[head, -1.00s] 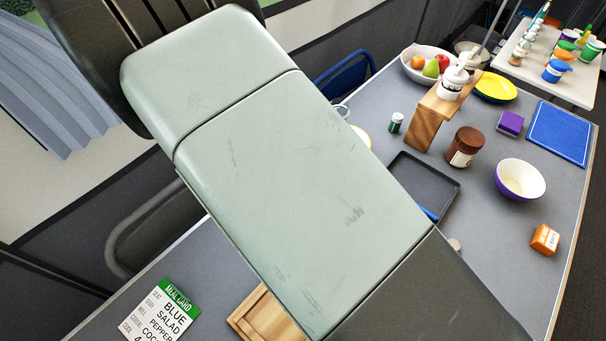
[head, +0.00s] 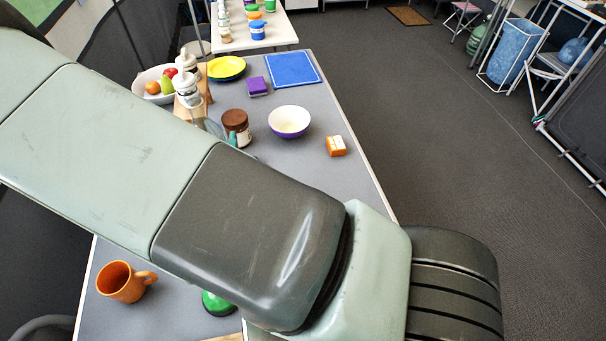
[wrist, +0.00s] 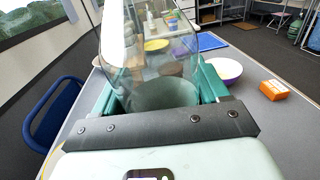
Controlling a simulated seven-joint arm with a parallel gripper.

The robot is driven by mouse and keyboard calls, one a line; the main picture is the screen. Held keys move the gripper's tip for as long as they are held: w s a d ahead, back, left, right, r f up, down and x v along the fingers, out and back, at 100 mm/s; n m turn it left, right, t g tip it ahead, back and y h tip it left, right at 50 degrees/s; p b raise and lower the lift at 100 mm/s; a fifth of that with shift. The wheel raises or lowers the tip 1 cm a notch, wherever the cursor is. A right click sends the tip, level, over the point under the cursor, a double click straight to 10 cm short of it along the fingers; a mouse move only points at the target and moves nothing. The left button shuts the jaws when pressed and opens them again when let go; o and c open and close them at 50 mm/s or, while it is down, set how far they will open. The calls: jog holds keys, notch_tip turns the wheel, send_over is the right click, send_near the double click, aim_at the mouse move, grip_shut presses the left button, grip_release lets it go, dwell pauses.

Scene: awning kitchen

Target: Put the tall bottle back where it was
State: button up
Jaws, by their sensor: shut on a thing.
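My gripper (wrist: 162,88) has its teal fingers on either side of a clear, see-through vessel (wrist: 140,55), and it is shut on it. The vessel looks like the tall bottle; its top runs out of the upper edge of the wrist view. In the head view my arm hides most of the gripper. A small clear part (head: 213,127) shows beyond the arm, beside the brown jar, and may be the bottle. I cannot tell whether its base touches the table.
A brown jar (head: 236,127), white-purple bowl (head: 289,122), orange box (head: 336,146), purple block (head: 257,86) and blue board (head: 292,69) stand right of the bottle. White bottles (head: 187,88) stand on a wooden stand (head: 206,88) by a fruit bowl (head: 142,83). An orange mug (head: 124,282) is near.

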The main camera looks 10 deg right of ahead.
jog(key=w+d+m+g+h, duration=0.2)
jog(key=w+d+m+h, duration=0.15)
jog(key=d, duration=0.75)
jog(key=w+d+m+g+h, duration=0.1)
jog(key=w+d+m+h, duration=0.3)
jog(key=d, duration=0.7)
notch_tip(320, 180, down, 9)
jog(key=s+n+h, duration=0.1)
jog(key=shift+s+d, duration=0.15)
jog(key=shift+d, duration=0.15)
jog(key=shift+f+n, duration=0.15)
jog(key=shift+n, duration=0.1)
jog(key=o, duration=1.2)
jog(key=shift+f, duration=0.1)
